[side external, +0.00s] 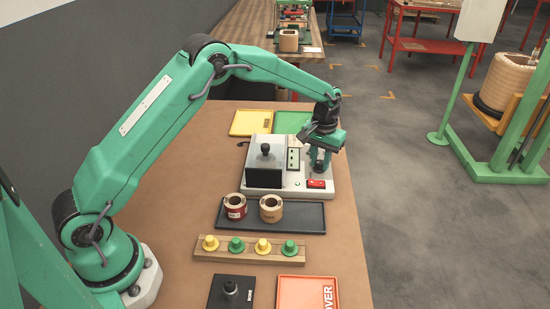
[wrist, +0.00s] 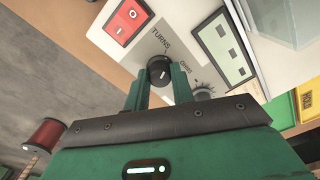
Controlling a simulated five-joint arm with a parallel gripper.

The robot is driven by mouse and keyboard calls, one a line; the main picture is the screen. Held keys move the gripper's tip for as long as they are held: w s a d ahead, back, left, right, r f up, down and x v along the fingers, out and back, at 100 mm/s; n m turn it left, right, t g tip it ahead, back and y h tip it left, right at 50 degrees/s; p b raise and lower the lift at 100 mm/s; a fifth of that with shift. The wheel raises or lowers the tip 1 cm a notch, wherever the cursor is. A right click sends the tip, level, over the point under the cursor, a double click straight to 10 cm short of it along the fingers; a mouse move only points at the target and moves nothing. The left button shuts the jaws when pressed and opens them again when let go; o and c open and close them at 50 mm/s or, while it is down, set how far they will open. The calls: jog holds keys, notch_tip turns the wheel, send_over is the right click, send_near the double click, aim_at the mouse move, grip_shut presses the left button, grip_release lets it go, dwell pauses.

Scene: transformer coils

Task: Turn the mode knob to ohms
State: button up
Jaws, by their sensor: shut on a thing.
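The mode knob (wrist: 159,71) is a small round black knob with a pale pointer mark on the light front panel of the tester (side external: 262,180). The word TURNS is printed beside it on one side and OHMS on the other. Which word the pointer faces is too small to tell surely. My gripper (wrist: 160,82) is shut on the knob, with one green finger on each side of it. In the side external view my gripper (side external: 319,168) points down at the tester's right part, and its fingers hide the knob.
A red rocker switch (wrist: 128,20) and a display (wrist: 222,46) flank the knob; a small dial (wrist: 203,92) is close by.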

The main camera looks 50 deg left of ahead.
aim_at(320, 162)
jog(key=m, duration=1)
jog(key=shift+m, duration=0.4)
jog(key=o, duration=1)
notch_tip(320, 162, up, 7)
jog(key=shift+r, duration=0.45)
